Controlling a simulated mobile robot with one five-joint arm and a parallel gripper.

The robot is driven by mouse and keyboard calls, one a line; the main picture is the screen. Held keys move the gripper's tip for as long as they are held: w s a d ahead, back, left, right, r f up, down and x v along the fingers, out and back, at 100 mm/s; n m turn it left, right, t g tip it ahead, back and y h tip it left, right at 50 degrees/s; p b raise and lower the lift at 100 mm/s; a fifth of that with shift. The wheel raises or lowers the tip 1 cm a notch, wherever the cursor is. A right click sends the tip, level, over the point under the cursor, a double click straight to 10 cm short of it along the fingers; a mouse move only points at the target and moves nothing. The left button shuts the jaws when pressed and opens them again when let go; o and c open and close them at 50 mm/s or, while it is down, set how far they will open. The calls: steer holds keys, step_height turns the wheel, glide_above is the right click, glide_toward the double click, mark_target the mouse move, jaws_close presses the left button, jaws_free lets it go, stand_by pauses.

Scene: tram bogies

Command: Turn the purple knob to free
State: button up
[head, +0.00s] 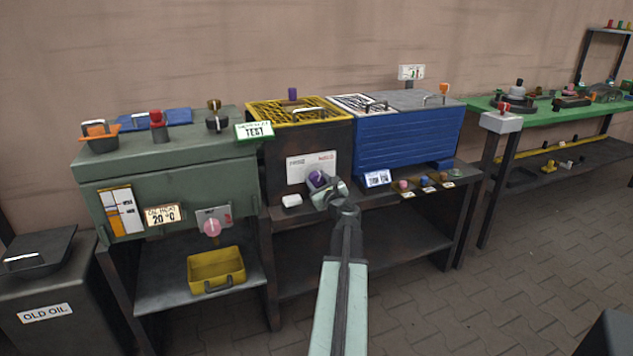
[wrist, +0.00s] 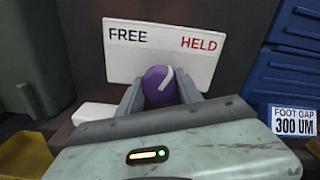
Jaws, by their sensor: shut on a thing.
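The purple knob (wrist: 158,88) sits in front of a white plate (wrist: 150,52) with FREE in black on the left and HELD in red on the right. Its white pointer line leans up and to the right, toward the HELD side. My gripper (wrist: 160,90) is shut on the knob, one finger on each side. In the head view the knob (head: 316,178) shows at my gripper's (head: 328,190) tip, below the plate (head: 312,167). Part of the knob's lower side is hidden in the wrist view.
A white block (head: 291,201) lies on the shelf left of the knob. A blue bin (head: 408,140) with a foot-gap sign (head: 377,179) stands to the right, with small coloured knobs (head: 425,181) below it. A yellow tray (head: 216,270) sits lower left.

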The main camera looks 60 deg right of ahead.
steer(key=n, duration=0.6)
steer(key=shift+w+n, duration=0.15)
steer(key=shift+n, duration=0.15)
steer(key=n, duration=0.6)
steer(key=shift+n, duration=0.4)
steer(key=o, duration=1.4)
steer(key=shift+c, duration=0.2)
steer(key=v, duration=0.8)
steer(key=shift+w, duration=0.1)
